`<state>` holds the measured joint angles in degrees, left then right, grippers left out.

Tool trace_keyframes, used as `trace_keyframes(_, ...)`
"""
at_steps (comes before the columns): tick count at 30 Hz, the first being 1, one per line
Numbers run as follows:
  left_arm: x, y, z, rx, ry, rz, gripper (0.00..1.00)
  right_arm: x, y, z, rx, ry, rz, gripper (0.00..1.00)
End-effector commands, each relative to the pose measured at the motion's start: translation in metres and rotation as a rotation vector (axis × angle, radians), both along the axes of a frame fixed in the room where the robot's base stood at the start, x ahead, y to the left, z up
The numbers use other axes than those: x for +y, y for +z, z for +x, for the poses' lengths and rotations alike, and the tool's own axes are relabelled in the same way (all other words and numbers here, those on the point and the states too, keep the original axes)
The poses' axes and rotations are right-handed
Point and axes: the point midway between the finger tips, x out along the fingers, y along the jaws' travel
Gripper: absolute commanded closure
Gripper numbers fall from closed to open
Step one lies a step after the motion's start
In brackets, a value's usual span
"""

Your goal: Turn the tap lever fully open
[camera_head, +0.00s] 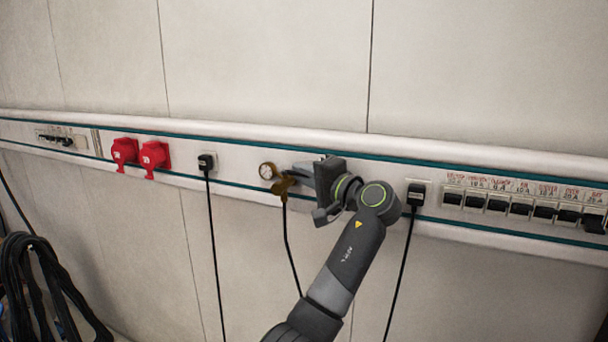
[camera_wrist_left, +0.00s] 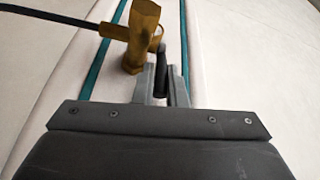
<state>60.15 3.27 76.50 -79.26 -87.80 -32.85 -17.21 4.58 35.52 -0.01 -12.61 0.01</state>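The brass tap (camera_head: 283,184) sticks out from the wall rail in the head view, just below a round gauge. The brass tap body (camera_wrist_left: 141,38) stands upright in the left wrist view, with a dark lever (camera_wrist_left: 162,62) on its right side. My left gripper (camera_head: 290,174) reaches the tap from the right. In the wrist view its fingers (camera_wrist_left: 161,88) are close together on either side of the lever, with little gap, and appear shut on it. The lever is hard to make out in the head view. My right gripper is not in view.
A small gauge (camera_head: 267,170) sits above the tap. Black plugs (camera_head: 206,162) with hanging cables are on both sides, one (camera_head: 415,193) close right of my arm. Red sockets (camera_head: 154,157) are further left, a row of breakers (camera_head: 520,207) at right. Coiled cables (camera_head: 38,285) hang lower left.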

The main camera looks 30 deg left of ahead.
Motion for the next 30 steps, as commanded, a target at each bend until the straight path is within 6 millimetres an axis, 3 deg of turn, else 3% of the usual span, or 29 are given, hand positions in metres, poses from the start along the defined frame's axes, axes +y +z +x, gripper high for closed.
trace_keyframes(14,0.0,-0.002,-0.006,-0.001,-0.116,-0.002,1.0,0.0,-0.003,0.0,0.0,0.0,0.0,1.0)
trace_keyframes(30,0.007,0.0,-0.026,0.001,-0.57,0.004,1.0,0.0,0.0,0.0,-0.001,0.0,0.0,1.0)
